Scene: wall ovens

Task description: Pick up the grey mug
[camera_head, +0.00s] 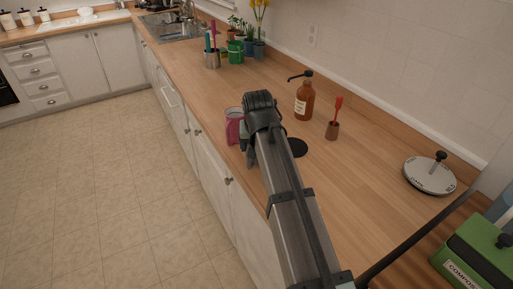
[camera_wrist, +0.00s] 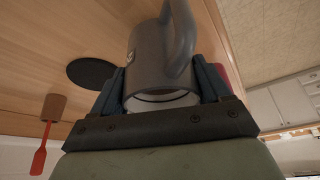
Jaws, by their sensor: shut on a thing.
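The grey mug (camera_wrist: 148,48) fills the middle of the wrist view, with its handle toward the upper right. My gripper (camera_wrist: 160,90) is shut on it, with one dark blue finger against each side of its body. The mug's white-rimmed end faces the wrist camera. In the head view my arm hides nearly all of the mug and the fingers. I cannot tell whether the mug touches the counter.
A pink container (camera_head: 233,128) stands close beside my gripper at the counter's front edge. A black disc (camera_head: 298,147), an amber soap bottle (camera_head: 304,102) and a brown cup with a red utensil (camera_head: 333,130) are nearby.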

